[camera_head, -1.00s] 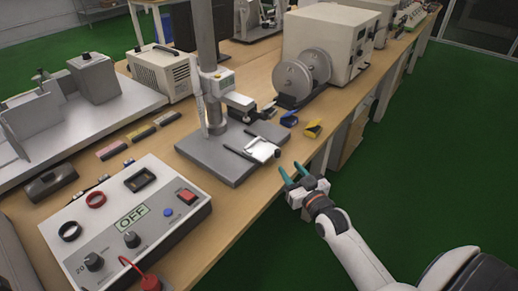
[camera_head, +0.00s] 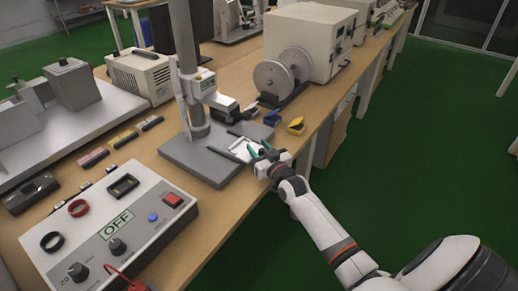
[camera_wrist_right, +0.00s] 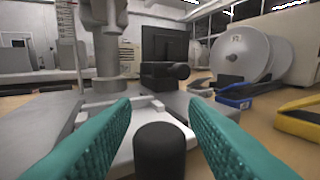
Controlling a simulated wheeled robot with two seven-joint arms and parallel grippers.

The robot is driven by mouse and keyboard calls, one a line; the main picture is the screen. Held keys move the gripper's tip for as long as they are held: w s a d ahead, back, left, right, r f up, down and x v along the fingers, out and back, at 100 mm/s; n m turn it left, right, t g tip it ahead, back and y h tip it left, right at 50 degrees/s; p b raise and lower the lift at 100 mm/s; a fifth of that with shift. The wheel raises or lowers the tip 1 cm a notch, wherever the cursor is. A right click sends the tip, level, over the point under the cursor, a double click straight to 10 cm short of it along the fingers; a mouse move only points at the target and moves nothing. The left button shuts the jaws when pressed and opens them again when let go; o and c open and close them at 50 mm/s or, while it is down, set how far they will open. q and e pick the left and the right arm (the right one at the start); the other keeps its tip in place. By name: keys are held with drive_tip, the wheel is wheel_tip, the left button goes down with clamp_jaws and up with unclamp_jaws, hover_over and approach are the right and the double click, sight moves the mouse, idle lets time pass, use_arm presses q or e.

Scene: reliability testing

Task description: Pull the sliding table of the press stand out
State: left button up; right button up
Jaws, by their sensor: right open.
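The press stand (camera_head: 190,70) has a grey column on a flat grey base (camera_head: 205,163). Its sliding table (camera_head: 243,148) is a small light plate between dark rails near the base's front right edge; my gripper hides part of it. In the right wrist view the sliding table (camera_wrist_right: 150,118) carries a dark rounded knob (camera_wrist_right: 160,150) at its near end. My right gripper (camera_head: 259,151) is at that end. In the wrist view its teal fingers (camera_wrist_right: 160,130) are open, one on each side of the knob, with gaps visible. My left gripper is out of view.
A control box (camera_head: 110,225) reading OFF stands at the front left. A blue clip (camera_head: 271,117) and a yellow clip (camera_head: 296,125) lie right of the stand. A machine with round discs (camera_head: 275,77) stands behind them. Green floor right of the bench is clear.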

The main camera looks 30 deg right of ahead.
clamp_jaws()
drive_tip(key=shift+s+d+r+p, duration=0.15)
drive_tip(key=shift+s+d+p, duration=0.05)
drive_tip(key=shift+s+p, duration=0.35)
drive_tip(key=shift+s+d, duration=0.1)
drive_tip(key=shift+s, duration=0.1)
unclamp_jaws()
drive_tip(key=shift+s, duration=0.1)
drive_tip(key=s, duration=1.1)
drive_tip(key=shift+s+a, duration=0.4)
drive_tip(key=shift+a, duration=0.05)
